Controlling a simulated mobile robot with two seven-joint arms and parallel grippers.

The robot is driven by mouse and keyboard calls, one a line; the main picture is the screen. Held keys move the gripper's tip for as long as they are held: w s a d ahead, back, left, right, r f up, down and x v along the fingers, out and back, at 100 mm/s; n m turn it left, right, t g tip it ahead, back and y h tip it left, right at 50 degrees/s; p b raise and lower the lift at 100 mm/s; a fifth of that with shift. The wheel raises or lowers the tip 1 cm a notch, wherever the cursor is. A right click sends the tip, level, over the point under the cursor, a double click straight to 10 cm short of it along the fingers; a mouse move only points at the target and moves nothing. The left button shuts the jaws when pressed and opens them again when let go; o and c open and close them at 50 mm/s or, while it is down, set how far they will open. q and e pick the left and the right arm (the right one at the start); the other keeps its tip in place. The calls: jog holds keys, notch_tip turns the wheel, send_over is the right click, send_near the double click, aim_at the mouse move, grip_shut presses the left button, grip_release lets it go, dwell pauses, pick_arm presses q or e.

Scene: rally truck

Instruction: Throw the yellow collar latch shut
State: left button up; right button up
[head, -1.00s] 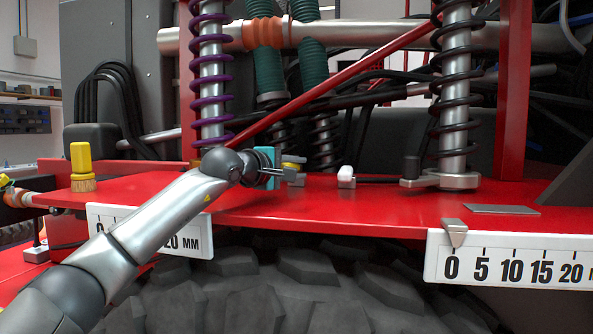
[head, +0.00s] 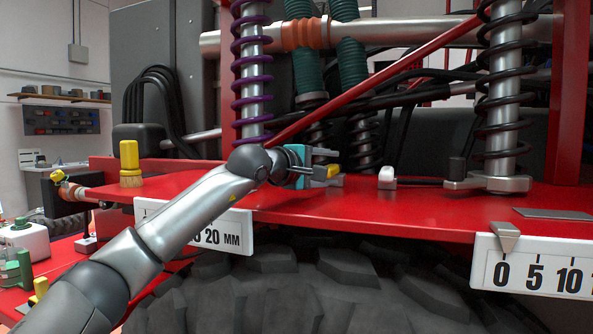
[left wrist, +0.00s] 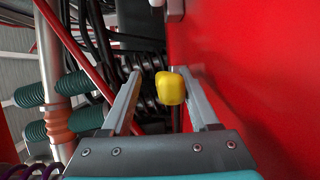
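My left gripper (head: 322,172) reaches in from the left, just above the deck. In the left wrist view, the yellow block (left wrist: 170,88) shows between the two fingers of my gripper (left wrist: 163,95). The fingers are apart, with a clear gap on the block's left. The block is close to the right finger; I cannot tell if they touch. The rest of the latch is hidden. My right gripper is not in view.
A yellow-handled brush (head: 130,165) stands on the red deck (head: 400,215) at left. Springs and a red diagonal bar (head: 370,85) rise behind. A scale plate (head: 545,268) hangs at the front right.

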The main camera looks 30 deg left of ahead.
pick_arm(q)
jog(key=s, duration=0.4)
jog(key=s+a+r+b, duration=0.1)
jog(key=s, duration=0.3)
jog(key=s+b, duration=0.1)
jog(key=s, duration=0.3)
jog(key=shift+a+r, duration=0.15)
jog(key=shift+a, duration=0.2)
